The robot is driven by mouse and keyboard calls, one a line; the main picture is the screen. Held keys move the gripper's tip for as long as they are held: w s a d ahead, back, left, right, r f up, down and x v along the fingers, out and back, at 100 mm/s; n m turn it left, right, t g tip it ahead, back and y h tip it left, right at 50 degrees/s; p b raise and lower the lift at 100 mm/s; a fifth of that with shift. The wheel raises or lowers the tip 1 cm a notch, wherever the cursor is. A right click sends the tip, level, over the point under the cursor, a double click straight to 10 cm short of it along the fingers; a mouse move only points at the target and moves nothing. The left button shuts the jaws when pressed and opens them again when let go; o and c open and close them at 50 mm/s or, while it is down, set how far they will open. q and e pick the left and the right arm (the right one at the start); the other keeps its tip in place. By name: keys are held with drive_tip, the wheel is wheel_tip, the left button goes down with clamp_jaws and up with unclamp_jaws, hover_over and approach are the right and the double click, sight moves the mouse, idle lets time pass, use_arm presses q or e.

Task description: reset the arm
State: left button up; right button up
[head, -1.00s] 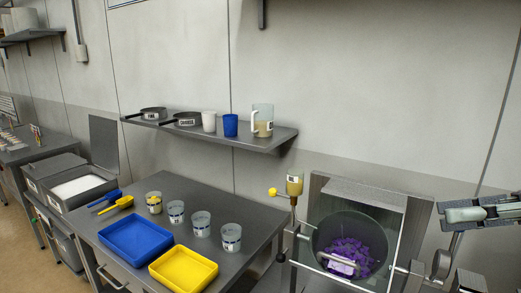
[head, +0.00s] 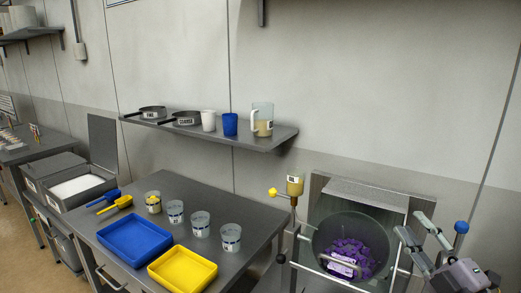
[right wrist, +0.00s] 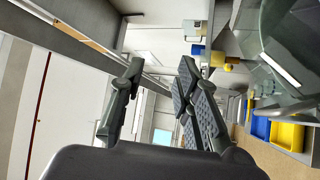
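My right gripper (head: 411,226) is at the right of the head view, just right of the dryer. Its two fingers point up and stand apart, with nothing between them. In the right wrist view the same gripper (right wrist: 160,68) shows a clear gap between its fingers. The dryer drum (head: 322,235) holds purple pieces (head: 352,248) with a labelled item among them. The gripper looks apart from the drum. My left gripper is in neither view.
A blue-knobbed post (head: 461,227) stands close right of my right gripper. The table (head: 235,200) at left holds a blue tray (head: 133,236), a yellow tray (head: 183,270) and several cups. A wall shelf (head: 275,138) holds pans, cups and a jug. Wall space above the dryer is free.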

drive_tip(key=s+f+m+g+h, duration=0.4)
drive_tip(key=f+m, duration=0.2)
drive_tip(key=f, duration=0.5)
drive_tip(key=s+f+m+g+h, duration=0.4)
drive_tip(key=f+m, duration=0.2)
drive_tip(key=f, duration=0.5)
drive_tip(key=s+a+f+m+g+y, duration=0.1)
drive_tip(key=s+a+f+m+g, duration=0.1)
drive_tip(key=s+a+f+g, duration=0.55)
drive_tip(key=s+a+f+m+g+y, duration=0.1)
drive_tip(key=s+a+f+g, duration=0.3)
drive_tip(key=s, duration=0.6)
drive_tip(key=s+d+f+b, duration=0.2)
drive_tip(key=f+b, duration=0.9)
drive_tip(key=f, duration=2.9)
drive_tip(key=s+d+f+b, duration=0.1)
drive_tip(key=s+f+b, duration=0.3)
drive_tip(key=s+f, duration=0.4)
drive_tip(key=s+d+f+b, duration=0.1)
drive_tip(key=s+f+b, duration=0.3)
drive_tip(key=s+f, duration=0.5)
wheel_tip(320, 180, down, 6)
drive_tip(key=shift+s+f+b, duration=0.25)
drive_tip(key=shift+s+b, duration=0.05)
drive_tip(key=shift+b, duration=0.1)
